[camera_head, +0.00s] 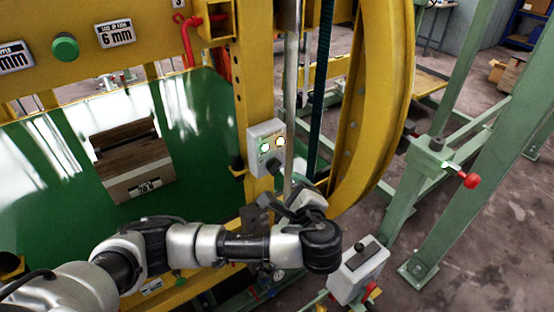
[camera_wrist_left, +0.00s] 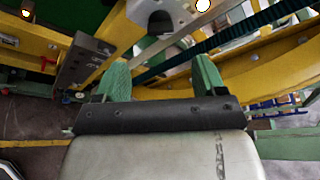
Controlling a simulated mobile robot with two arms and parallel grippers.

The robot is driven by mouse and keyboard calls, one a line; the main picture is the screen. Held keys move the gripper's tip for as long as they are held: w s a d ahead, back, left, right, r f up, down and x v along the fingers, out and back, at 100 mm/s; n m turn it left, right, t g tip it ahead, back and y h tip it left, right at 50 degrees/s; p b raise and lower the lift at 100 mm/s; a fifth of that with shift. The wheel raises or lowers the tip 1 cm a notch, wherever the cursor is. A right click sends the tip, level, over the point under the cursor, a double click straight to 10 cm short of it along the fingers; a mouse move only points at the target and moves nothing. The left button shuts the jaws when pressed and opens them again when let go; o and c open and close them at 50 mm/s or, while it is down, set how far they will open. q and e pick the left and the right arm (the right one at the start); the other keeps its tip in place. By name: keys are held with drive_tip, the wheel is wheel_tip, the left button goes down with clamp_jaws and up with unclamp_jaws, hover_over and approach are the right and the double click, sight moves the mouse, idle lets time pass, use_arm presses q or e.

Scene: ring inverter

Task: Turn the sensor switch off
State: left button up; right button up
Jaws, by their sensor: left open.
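I cannot tell for sure whether this knob is the sensor switch. A second grey box (camera_head: 357,272) with a black switch on top stands to the right of my arm. My right gripper is out of view.
A large yellow ring (camera_head: 386,95) curves just right of the grey box, with a metal pole (camera_head: 291,90) and dark toothed belt between. A green panel (camera_head: 60,185) fills the left. Green frame legs (camera_head: 470,180) stand right. Bare floor (camera_head: 480,260) shows at lower right.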

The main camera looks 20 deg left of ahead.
sight(278, 170)
use_arm(q)
drive_tip(key=p+x, duration=0.3)
drive_tip(key=x, duration=0.6)
drive_tip(key=shift+w+a+f, duration=0.1)
drive_tip(key=shift+w+a, duration=0.1)
drive_tip(key=shift+w, duration=0.15)
drive_tip(key=shift+w+a+f, duration=0.15)
drive_tip(key=shift+w+f, duration=0.05)
drive_tip(key=shift+w, duration=0.2)
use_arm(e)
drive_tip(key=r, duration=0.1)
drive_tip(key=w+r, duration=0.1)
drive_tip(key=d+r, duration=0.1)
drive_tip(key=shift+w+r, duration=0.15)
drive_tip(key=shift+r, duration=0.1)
